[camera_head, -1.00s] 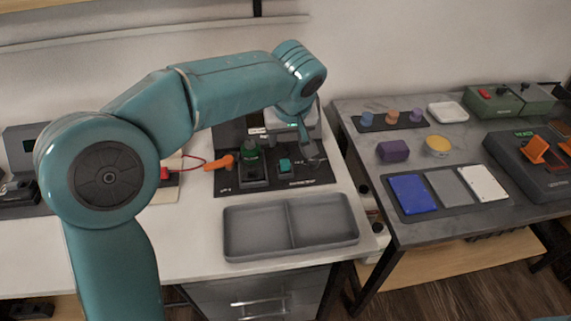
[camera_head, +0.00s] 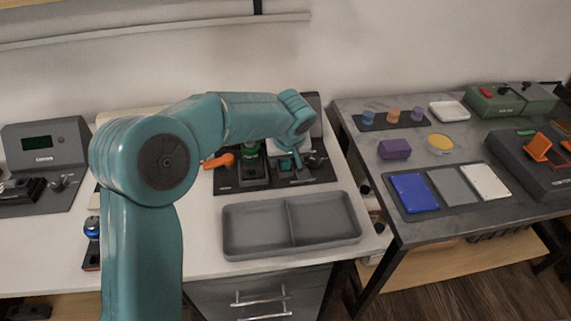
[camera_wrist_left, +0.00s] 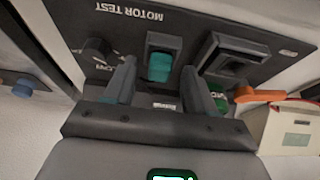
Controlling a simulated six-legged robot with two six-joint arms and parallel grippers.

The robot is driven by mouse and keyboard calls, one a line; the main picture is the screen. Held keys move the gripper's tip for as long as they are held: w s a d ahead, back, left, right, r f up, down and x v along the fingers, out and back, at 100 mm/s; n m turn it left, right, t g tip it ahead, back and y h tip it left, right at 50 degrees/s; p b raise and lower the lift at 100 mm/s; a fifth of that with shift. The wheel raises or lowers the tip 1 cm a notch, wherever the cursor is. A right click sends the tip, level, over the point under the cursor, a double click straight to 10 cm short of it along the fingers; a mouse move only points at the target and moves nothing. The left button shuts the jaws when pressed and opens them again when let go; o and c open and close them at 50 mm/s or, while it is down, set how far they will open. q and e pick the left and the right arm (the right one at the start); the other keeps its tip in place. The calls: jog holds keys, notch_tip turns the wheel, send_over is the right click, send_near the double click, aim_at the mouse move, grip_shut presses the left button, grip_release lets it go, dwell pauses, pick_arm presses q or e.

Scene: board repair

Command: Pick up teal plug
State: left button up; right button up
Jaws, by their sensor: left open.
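The teal plug (camera_wrist_left: 159,67) sits in a dark socket on the black motor test board (camera_wrist_left: 120,20). In the head view the plug (camera_head: 286,163) is partly hidden by my left gripper (camera_head: 297,159). In the left wrist view the two open fingers of my left gripper (camera_wrist_left: 158,78) lie on either side of the plug, with nothing held. I cannot tell how far they are above it. My right gripper is not in view.
A green part in a black holder (camera_head: 250,165) and an orange-handled item (camera_head: 218,161) are left of the plug. A black knob (camera_wrist_left: 97,48) is on its other side. An empty two-part grey tray (camera_head: 245,235) lies in front. A grey side table (camera_head: 440,225) stands right.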

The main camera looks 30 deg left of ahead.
aim_at(286, 161)
pick_arm(q)
grip_shut()
jog(key=shift+r, duration=0.2)
notch_tip(286, 161, up, 20)
jog(key=p, duration=0.4)
jog(key=shift+p, duration=0.4)
jog(key=shift+f, duration=0.15)
